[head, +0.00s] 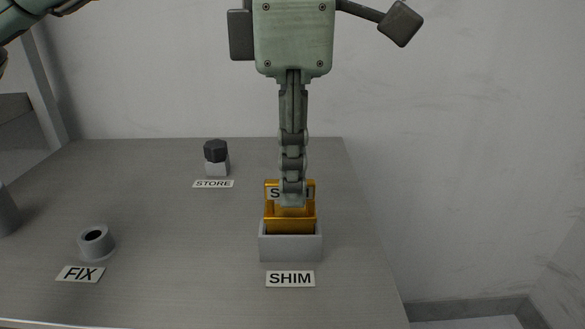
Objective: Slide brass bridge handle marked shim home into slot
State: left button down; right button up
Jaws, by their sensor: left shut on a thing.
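The brass bridge handle (290,222), with a white label partly covered by my fingers, stands in the grey slot block (290,247). Its lower part is hidden inside the block and its upper part rises above the rim. A plate reading SHIM (290,279) lies in front of the block. My left gripper (292,197) reaches down from above and is shut on the brass handle. My right gripper is not in view.
A dark-topped block (216,157) stands behind the STORE plate (213,184). The grey table (180,225) is bare between them, and its right edge runs right of the slot block.

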pick_arm(q)
jog(key=shift+f+b, duration=0.6)
jog(key=shift+f, duration=0.15)
jog(key=c, duration=1.5)
grip_release()
jog(key=shift+c, duration=0.2)
notch_tip(320, 180, up, 12)
